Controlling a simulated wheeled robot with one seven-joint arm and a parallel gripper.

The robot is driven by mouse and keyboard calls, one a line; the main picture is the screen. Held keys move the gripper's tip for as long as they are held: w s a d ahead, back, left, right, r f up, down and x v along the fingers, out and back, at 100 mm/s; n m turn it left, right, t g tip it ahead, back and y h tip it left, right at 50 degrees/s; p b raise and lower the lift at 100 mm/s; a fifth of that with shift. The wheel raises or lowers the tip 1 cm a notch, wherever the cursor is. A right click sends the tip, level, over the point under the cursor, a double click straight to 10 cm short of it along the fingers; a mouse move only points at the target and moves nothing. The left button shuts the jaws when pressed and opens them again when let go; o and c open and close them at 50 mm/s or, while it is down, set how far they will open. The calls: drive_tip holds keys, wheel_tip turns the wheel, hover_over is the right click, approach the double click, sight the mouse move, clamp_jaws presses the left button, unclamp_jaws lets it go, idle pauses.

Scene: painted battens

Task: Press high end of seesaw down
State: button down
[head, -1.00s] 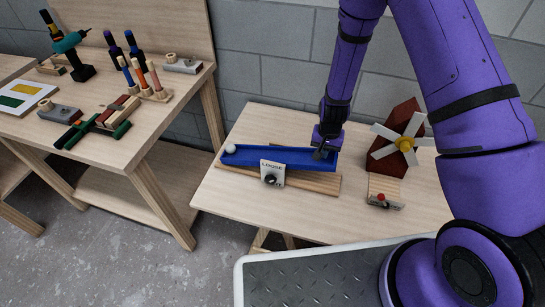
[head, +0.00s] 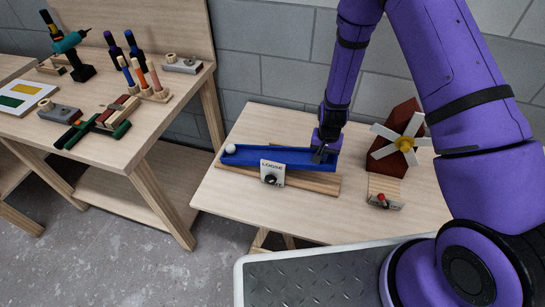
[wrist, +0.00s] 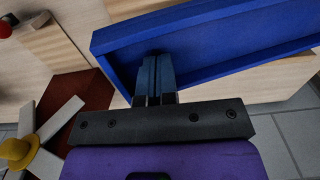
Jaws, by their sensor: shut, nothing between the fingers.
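The seesaw is a blue trough (head: 290,157) on a wooden base (head: 312,182), with a white plate reading "LOOSE" and a black knob (head: 270,180) at its front. A white ball (head: 231,148) sits at the trough's left end. The trough is close to level, its right end slightly lower in the picture. My gripper (head: 320,156) is shut and empty, pointing down at the right end. In the wrist view its fingertips (wrist: 154,62) overlap the trough's wall and floor (wrist: 200,36) and appear to touch it.
A dark red block with a white-bladed pinwheel (head: 402,142) stands just right of the gripper. A small box with a red-tipped switch (head: 383,200) is in front of it. The left bench (head: 90,150) holds tools.

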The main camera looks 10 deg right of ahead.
drive_tip(key=shift+f, duration=3.8)
idle(0.7)
drive_tip(key=shift+r, duration=0.15)
drive_tip(key=shift+r, duration=5.9)
